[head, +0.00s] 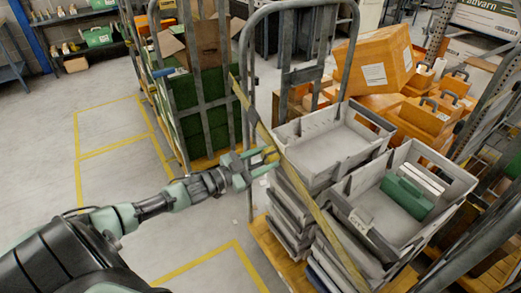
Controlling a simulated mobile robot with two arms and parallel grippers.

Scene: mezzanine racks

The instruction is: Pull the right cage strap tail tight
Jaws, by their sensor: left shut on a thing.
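A yellow strap (312,207) runs diagonally across the front of the right roll cage (249,68), from the upper left of its frame down past the stacked grey trays. My left gripper (266,160) reaches in from the left and is shut on a yellow piece at the strap, which looks like its tail. The fingers hide part of this piece, so I cannot tell how much tail hangs free. My right gripper is not in view.
Grey trays (330,151) are stacked in the cage; one holds a green item (406,198). Orange crates (378,62) stand behind. Another cage with green crates (185,92) stands to the left. The floor (110,125) with yellow lines is clear on the left.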

